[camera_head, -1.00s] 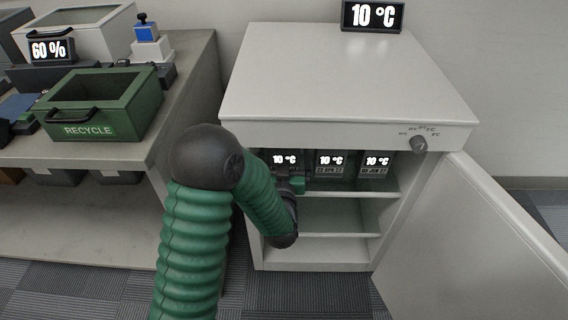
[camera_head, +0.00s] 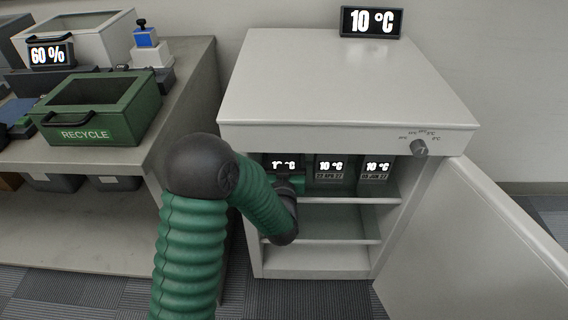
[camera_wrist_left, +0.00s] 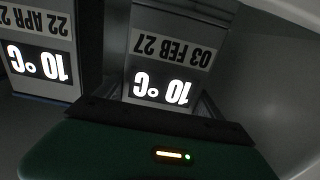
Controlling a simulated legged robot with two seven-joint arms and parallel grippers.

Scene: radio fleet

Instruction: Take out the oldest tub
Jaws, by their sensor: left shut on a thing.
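Three tubs with lit 10 °C displays stand in a row on the cabinet's upper shelf (camera_head: 345,199). The left tub (camera_head: 278,165) is partly hidden by my gripper; in the left wrist view (camera_wrist_left: 172,52) its label reads upside down 03 FEB 27. The middle tub (camera_head: 331,168) also shows in the left wrist view (camera_wrist_left: 40,45), its label starting 22 APR, year cut off. The right tub (camera_head: 376,168) has a label too small to read surely. My left gripper (camera_head: 288,181) is at the front of the left tub, shut on it, a finger on each side.
The cabinet door (camera_head: 470,245) stands open at right. A lower shelf (camera_head: 350,241) is empty. A temperature display (camera_head: 371,22) is on the cabinet top (camera_head: 345,80), otherwise clear. A table at left holds a green RECYCLE bin (camera_head: 100,108) and a 60 % display (camera_head: 51,54).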

